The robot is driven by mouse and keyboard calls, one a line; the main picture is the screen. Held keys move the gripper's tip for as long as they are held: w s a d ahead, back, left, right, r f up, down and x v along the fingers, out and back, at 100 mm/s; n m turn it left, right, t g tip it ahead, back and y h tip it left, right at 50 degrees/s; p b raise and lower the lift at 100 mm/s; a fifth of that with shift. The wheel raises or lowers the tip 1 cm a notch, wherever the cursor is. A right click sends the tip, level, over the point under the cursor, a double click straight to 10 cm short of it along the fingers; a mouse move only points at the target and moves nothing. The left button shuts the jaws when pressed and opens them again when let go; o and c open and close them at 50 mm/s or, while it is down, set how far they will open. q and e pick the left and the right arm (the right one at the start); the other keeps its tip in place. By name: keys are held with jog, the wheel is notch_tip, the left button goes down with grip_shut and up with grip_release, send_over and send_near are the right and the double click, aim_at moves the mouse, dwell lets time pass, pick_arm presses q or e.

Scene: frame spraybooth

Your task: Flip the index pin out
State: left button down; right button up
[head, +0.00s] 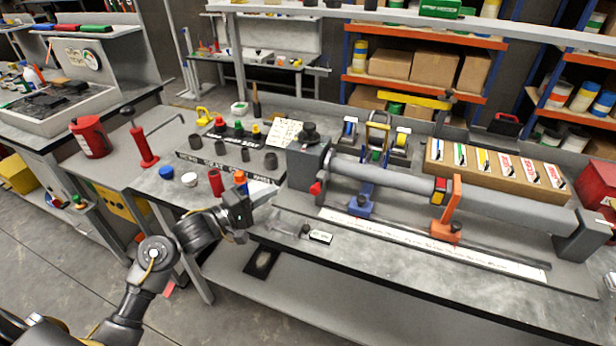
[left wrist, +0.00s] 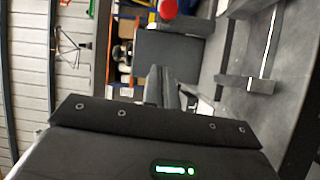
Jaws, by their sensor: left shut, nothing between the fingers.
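A red knob (head: 316,188), which looks like the index pin, sticks out at the lower front of the dark grey headstock block (head: 306,160) on the bench. In the left wrist view a round red knob (left wrist: 168,8) shows at the top edge, above a dark grey block (left wrist: 170,55). My left gripper (head: 272,191) is shut and empty, just left of the headstock and apart from the red knob. Its fingers (left wrist: 170,92) point toward the grey block in the left wrist view. My right gripper is not in view.
A long grey tube (head: 390,180) runs right from the headstock, with blue (head: 361,203) and orange (head: 446,215) supports. Red (head: 215,182) and orange-capped (head: 240,180) bottles stand close behind my left gripper. A small labelled block (head: 320,237) lies in front. The front bench strip is mostly clear.

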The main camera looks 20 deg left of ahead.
pick_arm(q)
jog(key=shift+w+f, duration=0.1)
jog(key=shift+w, duration=0.1)
jog(key=p, duration=0.2)
send_near(311, 169)
jog(key=x, duration=0.6)
jog(key=s+d, duration=0.1)
jog(key=s, duration=0.2)
jog(key=shift+d+f+p, duration=0.25)
jog(key=shift+d+p, duration=0.1)
jog(key=shift+d, duration=0.05)
jog(key=shift+s+d, duration=0.15)
jog(key=shift+s, duration=0.05)
jog(key=shift+d+f, duration=0.1)
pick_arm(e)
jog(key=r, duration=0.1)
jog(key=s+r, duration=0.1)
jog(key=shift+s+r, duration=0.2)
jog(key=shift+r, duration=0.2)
